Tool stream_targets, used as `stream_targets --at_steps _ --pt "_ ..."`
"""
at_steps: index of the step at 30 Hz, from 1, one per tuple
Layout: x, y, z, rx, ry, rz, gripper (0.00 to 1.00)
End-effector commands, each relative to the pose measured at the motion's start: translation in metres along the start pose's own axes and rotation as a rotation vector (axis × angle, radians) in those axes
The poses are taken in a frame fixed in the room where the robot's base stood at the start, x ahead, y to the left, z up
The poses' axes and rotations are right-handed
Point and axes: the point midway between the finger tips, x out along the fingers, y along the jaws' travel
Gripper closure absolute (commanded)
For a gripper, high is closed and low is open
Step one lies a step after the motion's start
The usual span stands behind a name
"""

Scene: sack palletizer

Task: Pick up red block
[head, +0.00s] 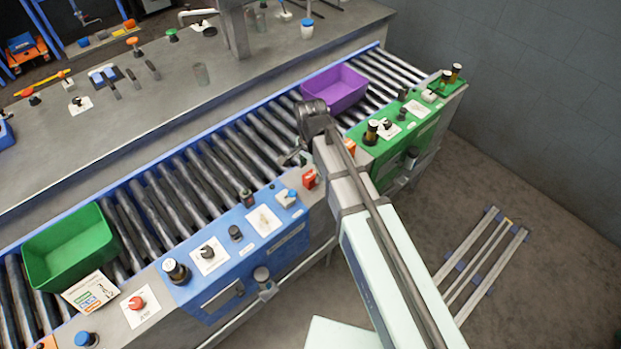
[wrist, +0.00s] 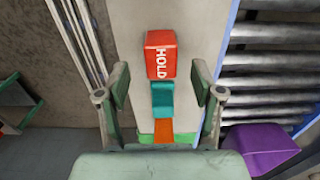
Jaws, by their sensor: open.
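The red block (wrist: 160,62), lettered HOLD, sits on a pale grey surface in the upper middle of the wrist view. It also shows in the head view (head: 309,180), beside my forearm at the conveyor's near edge. My gripper (wrist: 161,84) is open and empty, with one finger on each side of the picture's middle. The red block lies just beyond the fingertips, between their lines, not touched. A teal block (wrist: 162,99) lies nearer, between the fingers. An orange block (wrist: 163,128) lies nearer still and shows in the head view (head: 350,147). My arm hides the teal block there.
The roller conveyor (head: 190,181) carries a green bin (head: 66,250) at the left and a purple bin (head: 333,89) at the upper right. A blue control panel (head: 232,258) and a green one (head: 405,130) flank the blocks. A wall rises at the right.

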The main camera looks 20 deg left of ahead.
Motion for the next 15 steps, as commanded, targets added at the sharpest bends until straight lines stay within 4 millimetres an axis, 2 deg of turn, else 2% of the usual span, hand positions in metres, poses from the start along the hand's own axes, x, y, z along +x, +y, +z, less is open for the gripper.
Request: stream_targets --at_steps 4,15 --pt "0.008 -0.001 0.0 0.0 -0.001 0.001 0.33" --pt "0.045 -0.001 0.001 0.0 0.0 0.001 0.33"
